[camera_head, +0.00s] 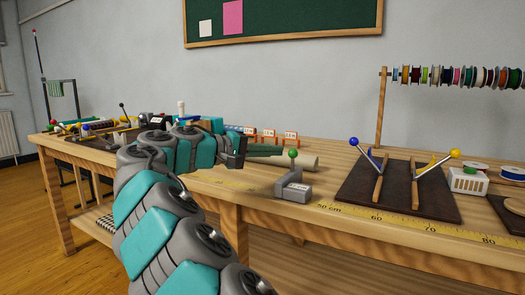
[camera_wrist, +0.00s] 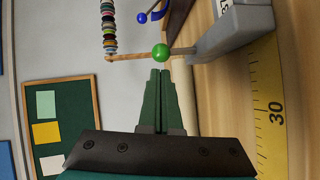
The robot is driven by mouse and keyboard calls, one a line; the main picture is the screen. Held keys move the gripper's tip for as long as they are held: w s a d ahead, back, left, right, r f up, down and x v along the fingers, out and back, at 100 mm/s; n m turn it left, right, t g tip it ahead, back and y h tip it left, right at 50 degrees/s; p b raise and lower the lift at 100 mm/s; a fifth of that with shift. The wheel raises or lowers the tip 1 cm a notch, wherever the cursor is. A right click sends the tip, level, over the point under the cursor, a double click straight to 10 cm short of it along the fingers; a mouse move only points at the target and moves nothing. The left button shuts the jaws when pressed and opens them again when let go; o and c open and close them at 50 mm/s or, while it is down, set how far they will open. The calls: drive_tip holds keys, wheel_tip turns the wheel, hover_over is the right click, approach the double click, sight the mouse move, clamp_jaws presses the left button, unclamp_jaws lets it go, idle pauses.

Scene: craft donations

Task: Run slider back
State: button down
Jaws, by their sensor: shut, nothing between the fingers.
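The slider (camera_head: 293,188) is a grey block with a pale label and an upright stem topped by a green ball knob (camera_head: 292,153). It sits at the table's front edge, just left of the 50 cm mark of a yellow measuring tape (camera_head: 340,209). My gripper (camera_head: 280,150) is shut and empty, pointing right, with its fingertips close to the left side of the knob. In the wrist view the green ball (camera_wrist: 160,52) lies just beyond the shut fingertips (camera_wrist: 160,72). I cannot tell whether they touch. The grey slider body (camera_wrist: 228,32) shows at the upper right there.
A dark board (camera_head: 440,205) with wooden rails and blue and yellow ball-ended levers is right of the slider. A pale cylinder (camera_head: 302,162) lies behind it. Orange-framed cards (camera_head: 270,135) stand further back. Spools (camera_head: 450,76) hang at the back right.

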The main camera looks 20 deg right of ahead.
drive_tip(key=shift+s+d, duration=0.25)
idle(0.3)
drive_tip(key=shift+s+d+b, duration=0.25)
drive_tip(key=shift+s+d, duration=0.85)
drive_tip(key=shift+s, duration=0.3)
drive_tip(key=shift+s+d+b, duration=0.25)
drive_tip(key=shift+s+d, duration=0.8)
drive_tip(key=shift+s, duration=0.3)
drive_tip(key=shift+a, duration=0.1)
